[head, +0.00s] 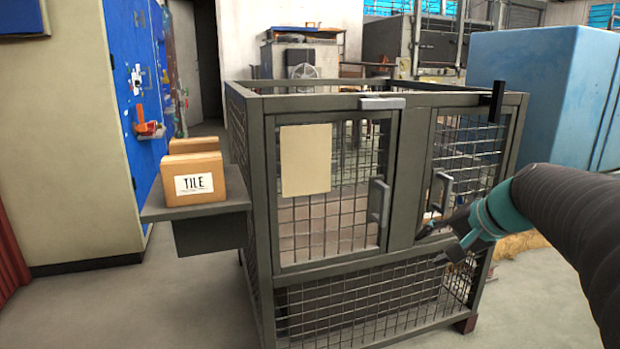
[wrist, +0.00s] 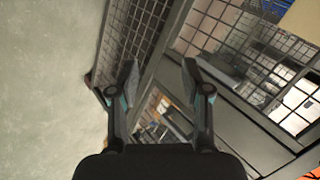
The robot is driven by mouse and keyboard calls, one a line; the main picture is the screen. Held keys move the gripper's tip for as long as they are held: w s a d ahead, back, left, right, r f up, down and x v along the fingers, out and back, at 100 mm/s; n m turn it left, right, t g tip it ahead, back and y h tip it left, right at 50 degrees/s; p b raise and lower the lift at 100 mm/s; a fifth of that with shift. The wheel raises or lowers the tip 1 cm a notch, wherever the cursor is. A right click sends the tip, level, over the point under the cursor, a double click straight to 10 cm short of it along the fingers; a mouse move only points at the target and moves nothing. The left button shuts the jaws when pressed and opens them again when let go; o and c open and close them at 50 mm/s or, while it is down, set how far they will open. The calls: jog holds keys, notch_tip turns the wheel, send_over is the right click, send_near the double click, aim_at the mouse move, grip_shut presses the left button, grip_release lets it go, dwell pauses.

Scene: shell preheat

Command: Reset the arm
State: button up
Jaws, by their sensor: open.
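My gripper (head: 434,238) is at the right front of the grey wire cage (head: 256,170), near the lower part of its right door. My dark arm with teal joints reaches in from the right edge of the head view. In the wrist view my gripper (wrist: 160,76) has its two fingers spread apart. Nothing is held between them, and the cage frame and mesh show behind. Whether a finger touches the cage is unclear.
The left door handle (head: 379,201) and right door handle (head: 440,191) are close by. A side shelf (head: 195,207) holds boxes, one labelled TILE (head: 206,178). A blue cabinet (head: 540,90) stands at right. Floor is free at front left.

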jog(key=s+a+f+n+g+h+p, duration=0.1)
jog(key=s+a+f+n+h+p, duration=0.15)
jog(key=s, duration=0.65)
jog(key=s+a+f+n+g+h+p, duration=0.2)
jog(key=s+n+p, duration=0.15)
jog(key=s, duration=0.55)
jog(key=s+a+r+n+t+p, duration=0.1)
jog(key=s+a+r+n+p, duration=0.1)
jog(key=s+a+r, duration=0.1)
jog(key=shift+s+a+n, duration=0.3)
jog(key=shift+s+a, duration=0.15)
jog(key=shift+s, duration=0.15)
